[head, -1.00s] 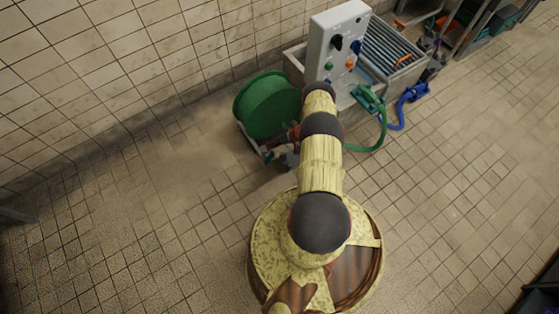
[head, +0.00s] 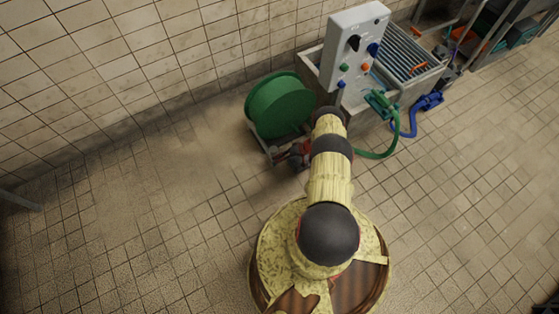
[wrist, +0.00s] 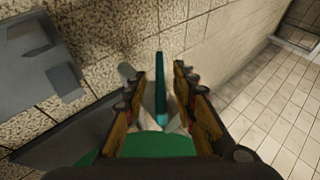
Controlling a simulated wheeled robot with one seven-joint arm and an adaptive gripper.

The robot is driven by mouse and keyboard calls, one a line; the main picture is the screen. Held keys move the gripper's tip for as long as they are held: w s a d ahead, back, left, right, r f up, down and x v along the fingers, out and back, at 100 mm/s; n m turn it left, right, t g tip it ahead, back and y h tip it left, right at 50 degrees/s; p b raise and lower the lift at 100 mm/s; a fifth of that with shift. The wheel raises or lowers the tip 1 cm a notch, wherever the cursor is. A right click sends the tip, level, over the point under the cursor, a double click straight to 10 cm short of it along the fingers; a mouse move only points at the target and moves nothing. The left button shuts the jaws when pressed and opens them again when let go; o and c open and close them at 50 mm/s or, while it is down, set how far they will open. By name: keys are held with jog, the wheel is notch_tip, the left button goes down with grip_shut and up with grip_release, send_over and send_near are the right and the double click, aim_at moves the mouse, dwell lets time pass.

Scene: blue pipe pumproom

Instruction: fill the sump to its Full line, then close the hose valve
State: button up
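The sump (head: 312,72) is a pale trough with a slatted grate, behind the control panel in the head view. Its water level and Full line cannot be made out. A green hose (head: 376,154) curves from a green fitting (head: 381,103) at the trough's front edge toward my arm. A green hose reel (head: 279,106) stands left of the panel. My gripper (wrist: 162,98) shows in the wrist view with its fingers apart. A thin upright teal piece (wrist: 160,80) shows between them, with gaps on both sides; whether it is the hose valve's handle I cannot tell. My arm hides the gripper in the head view.
The grey control panel (head: 357,42) carries black, blue, green and orange knobs. A blue hose (head: 411,124) lies right of the green one. Racks (head: 490,38) stand at the back right.

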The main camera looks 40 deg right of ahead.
jog(key=shift+w+a+f, duration=0.1)
jog(key=shift+c, duration=0.8)
grip_shut()
